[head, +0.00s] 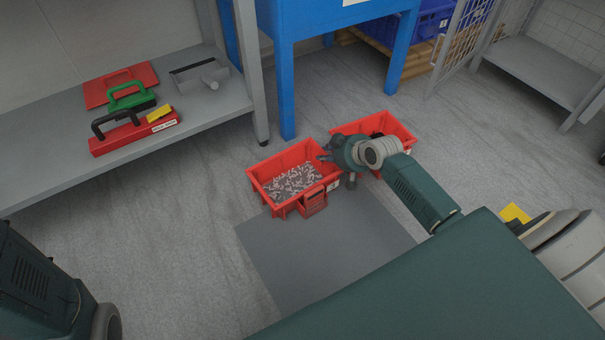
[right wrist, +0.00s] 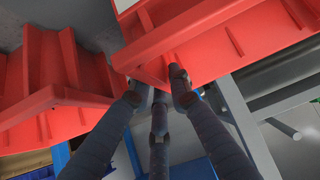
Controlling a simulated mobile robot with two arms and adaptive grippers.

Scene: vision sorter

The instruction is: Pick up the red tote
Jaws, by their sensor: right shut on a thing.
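A red tote (head: 281,163) filled with small metal parts stands at the middle of the head view. A second red tote (head: 398,129) with dark contents is just right of it, partly hidden by my right arm. My right gripper (head: 329,156) is at the right-hand rim of the tote with metal parts. In the right wrist view the fingers (right wrist: 160,88) are shut on the edge of a red tote (right wrist: 215,55), with another ribbed red tote (right wrist: 40,70) beside it. My left gripper is out of view; only my left arm shows at lower left.
A grey mat (head: 320,250) lies before the totes. A blue-legged table (head: 287,90) stands behind. A grey shelf (head: 50,150) at left holds red and green tools and a dustpan (head: 200,77). Open floor lies left of the mat.

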